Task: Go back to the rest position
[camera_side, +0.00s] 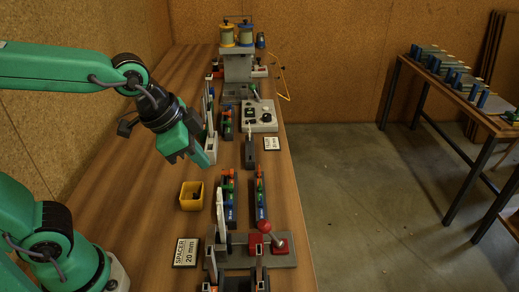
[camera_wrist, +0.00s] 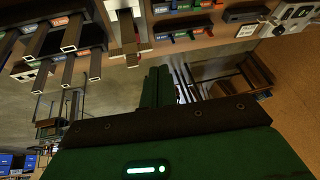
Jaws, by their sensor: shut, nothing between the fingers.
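My gripper (camera_side: 203,158) is a green tool on a green arm. In the side view it hangs in the air above the left part of the wooden bench (camera_side: 150,215), behind and above a small yellow bin (camera_side: 191,196). Its fingers are together with nothing between them. In the wrist view the green fingers (camera_wrist: 158,86) also lie side by side, pointing toward the bench fixtures at the top of the picture. No object is held.
A "SPACER 20 mm" sign (camera_side: 186,252) lies front left. The bench's left side is mostly clear.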

